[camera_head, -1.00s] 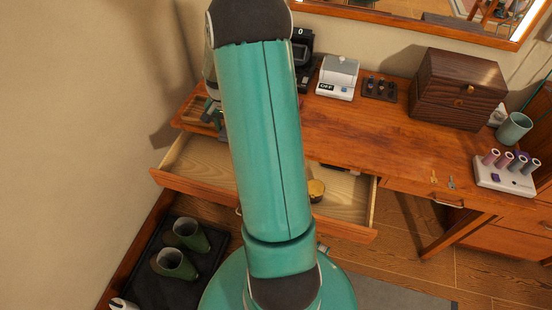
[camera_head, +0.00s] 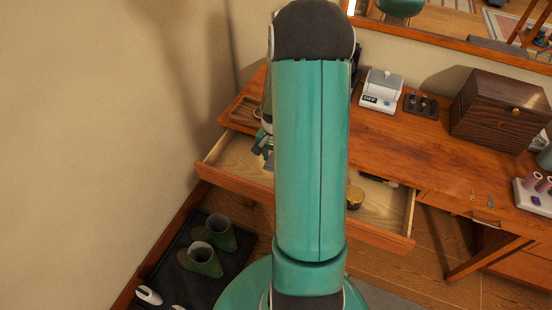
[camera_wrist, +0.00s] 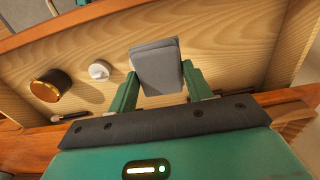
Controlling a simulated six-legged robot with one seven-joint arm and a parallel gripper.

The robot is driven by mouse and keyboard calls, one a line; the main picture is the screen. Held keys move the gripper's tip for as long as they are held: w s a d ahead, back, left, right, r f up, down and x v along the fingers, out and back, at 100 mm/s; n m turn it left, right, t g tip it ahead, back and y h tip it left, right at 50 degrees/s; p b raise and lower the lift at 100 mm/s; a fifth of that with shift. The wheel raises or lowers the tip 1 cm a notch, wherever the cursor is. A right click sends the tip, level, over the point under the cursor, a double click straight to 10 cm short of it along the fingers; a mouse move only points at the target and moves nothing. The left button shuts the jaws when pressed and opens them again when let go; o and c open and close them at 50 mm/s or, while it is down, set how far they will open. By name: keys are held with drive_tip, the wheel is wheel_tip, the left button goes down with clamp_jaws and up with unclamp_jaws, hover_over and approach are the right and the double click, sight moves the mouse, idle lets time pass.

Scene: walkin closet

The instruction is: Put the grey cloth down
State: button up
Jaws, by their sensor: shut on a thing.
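The grey cloth (camera_wrist: 157,66) is a small folded pad in the wrist view. My gripper (camera_wrist: 160,84) is shut on it, with one green finger on each side. The cloth is over the open drawer (camera_wrist: 225,48) with its pale wooden floor; I cannot tell whether it touches the floor. In the head view my gripper (camera_head: 262,143) shows at the left part of the drawer (camera_head: 235,152), partly hidden by my arm.
The drawer holds a gold-topped dark jar (camera_wrist: 51,85), a small white round thing (camera_wrist: 98,70) and dark slim items. A wooden tray (camera_head: 243,112) is on the desktop. Green boots (camera_head: 207,250) stand on a dark mat below. Bare drawer floor surrounds the cloth.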

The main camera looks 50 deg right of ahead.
drive_tip(key=w+d+f, duration=0.1)
drive_tip(key=w+f, duration=0.1)
drive_tip(key=w, duration=0.1)
drive_tip(key=w+d+f, duration=0.1)
drive_tip(key=w+f, duration=0.1)
drive_tip(key=f, duration=0.1)
drive_tip(key=w+d+f, duration=0.1)
drive_tip(key=w+f, duration=0.1)
drive_tip(key=w, duration=0.1)
drive_tip(key=shift+w+d+f, duration=0.1)
drive_tip(key=shift+w+f, duration=0.25)
drive_tip(key=shift+f, duration=0.05)
drive_tip(key=shift+w+f, duration=0.15)
drive_tip(key=shift+f, duration=1.45)
drive_tip(key=shift+f, duration=0.15)
drive_tip(key=o, duration=1)
drive_tip(key=shift+c, duration=0.2)
